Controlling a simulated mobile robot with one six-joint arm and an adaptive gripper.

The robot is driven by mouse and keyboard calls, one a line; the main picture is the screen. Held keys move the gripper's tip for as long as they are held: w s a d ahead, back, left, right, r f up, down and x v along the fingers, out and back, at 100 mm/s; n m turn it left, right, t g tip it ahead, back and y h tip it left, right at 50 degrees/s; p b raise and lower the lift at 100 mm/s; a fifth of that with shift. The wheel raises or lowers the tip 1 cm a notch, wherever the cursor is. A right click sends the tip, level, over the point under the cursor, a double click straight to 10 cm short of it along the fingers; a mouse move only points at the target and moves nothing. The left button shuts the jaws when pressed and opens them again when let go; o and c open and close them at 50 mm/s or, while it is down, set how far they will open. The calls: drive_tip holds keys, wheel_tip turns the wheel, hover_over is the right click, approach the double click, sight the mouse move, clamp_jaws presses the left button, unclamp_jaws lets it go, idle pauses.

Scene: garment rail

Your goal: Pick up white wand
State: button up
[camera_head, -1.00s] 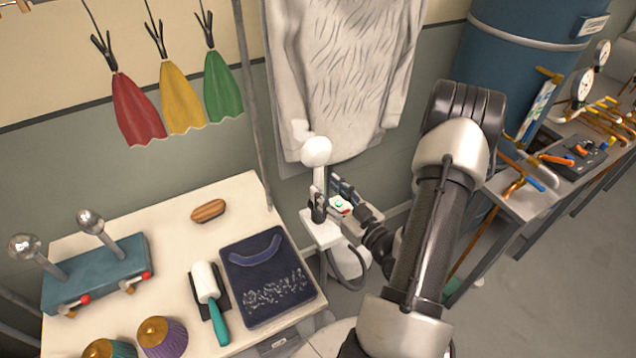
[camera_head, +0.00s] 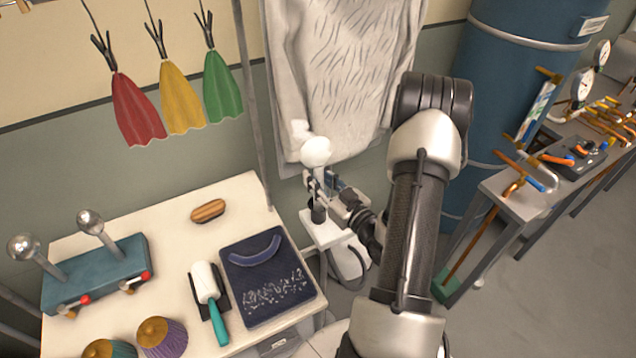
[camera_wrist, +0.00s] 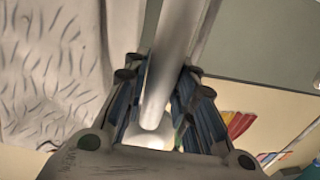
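The white wand (camera_head: 316,152) stands upright at the small white stand, its round white head at the top and its lower end by a dark holder (camera_head: 318,212). My gripper (camera_head: 322,184) is at the wand's neck, just below the head, and hides part of it. In the wrist view the pale wand shaft (camera_wrist: 164,70) runs down between the two blue-padded fingers of my gripper (camera_wrist: 167,68). The fingers look open, one on each side of the shaft. Whether either pad touches it is hard to tell.
A pale knitted garment (camera_head: 335,80) hangs close behind the wand. A blue tank (camera_head: 510,80) stands at right.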

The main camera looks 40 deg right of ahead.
clamp_jaws()
drive_tip(key=shift+r, duration=0.1)
idle(0.4)
wheel_tip(320, 180, up, 20)
drive_tip(key=f+p, duration=0.1)
drive_tip(key=p, duration=0.3)
hover_over(318, 142)
drive_tip(key=shift+r, duration=0.25)
wheel_tip(318, 142, up, 10)
drive_tip(key=p, duration=0.6)
drive_tip(key=shift+f+p, duration=0.25)
drive_tip(key=shift+p, duration=0.1)
